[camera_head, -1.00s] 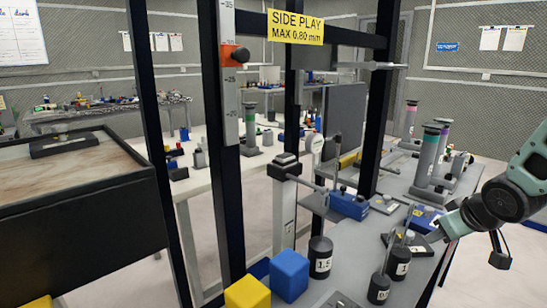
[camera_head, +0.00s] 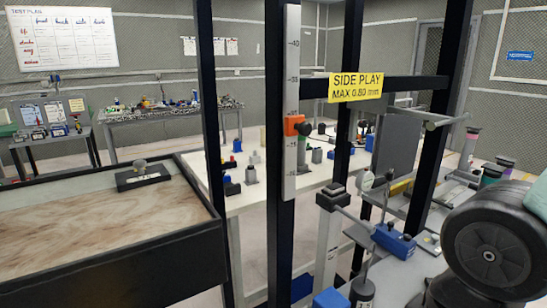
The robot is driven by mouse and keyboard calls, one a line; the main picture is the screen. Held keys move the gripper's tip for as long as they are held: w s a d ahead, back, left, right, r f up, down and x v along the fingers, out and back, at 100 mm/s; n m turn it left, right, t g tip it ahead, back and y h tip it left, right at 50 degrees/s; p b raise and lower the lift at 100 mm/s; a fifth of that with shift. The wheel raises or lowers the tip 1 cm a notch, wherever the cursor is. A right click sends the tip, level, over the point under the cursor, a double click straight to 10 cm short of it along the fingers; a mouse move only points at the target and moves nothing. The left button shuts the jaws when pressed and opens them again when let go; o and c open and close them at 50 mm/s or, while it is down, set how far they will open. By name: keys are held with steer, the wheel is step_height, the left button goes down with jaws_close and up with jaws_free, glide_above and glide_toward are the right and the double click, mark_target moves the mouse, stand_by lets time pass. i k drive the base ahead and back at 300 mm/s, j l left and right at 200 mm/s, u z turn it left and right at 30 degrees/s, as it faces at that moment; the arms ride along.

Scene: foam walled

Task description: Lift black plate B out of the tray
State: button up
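A flat black plate (camera_head: 128,184) with a round grey knob on top lies at the far right corner of a black-walled tray (camera_head: 110,262) at the left. A small pale label shows on the plate, but its letter is too small to read, so I cannot tell if it is plate B. The tray's floor is a brown, streaked surface. A link of my arm with a large dark round joint fills the lower right, far from the plate. My gripper is not in view.
A black upright frame with a white scale and an orange slider (camera_head: 294,125) stands between the tray and my arm. A yellow sign (camera_head: 355,87) hangs on its crossbar. A blue block (camera_head: 394,240) and other fixtures crowd the right bench. Most of the tray floor is bare.

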mark_target(142, 175)
steer(key=u, duration=1.25)
